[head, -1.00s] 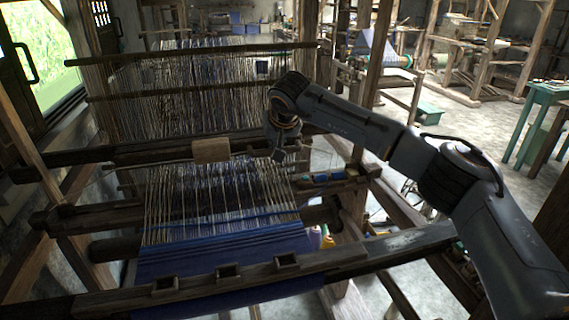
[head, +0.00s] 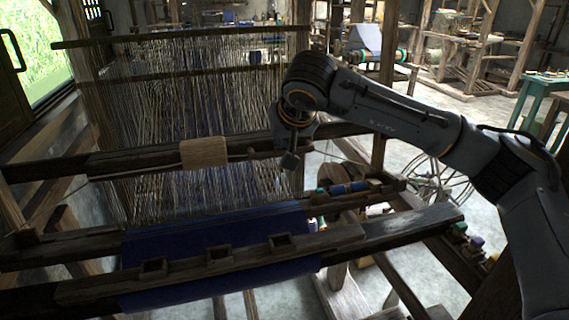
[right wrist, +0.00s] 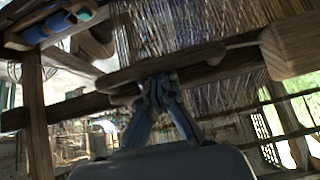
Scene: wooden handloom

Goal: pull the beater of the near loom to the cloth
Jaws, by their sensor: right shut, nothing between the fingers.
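The near loom's beater is a dark wooden crossbar (head: 125,160) with a pale wooden block (head: 205,152) at its middle, and stands above the warp threads. The blue cloth (head: 215,232) lies in front of it, with a strip of warp showing between them. My right gripper (head: 289,161) is at the beater's right part, right of the pale block, pointing down. In the right wrist view its fingers (right wrist: 160,92) are shut and empty, close against the wooden bar (right wrist: 165,68); whether they touch it I cannot tell. My left gripper is out of view.
Blue bobbins (head: 350,188) lie on a ledge right of the warp. A spoked wheel (head: 435,182) stands on the floor to the right. A green table (head: 540,90) and other looms stand further back.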

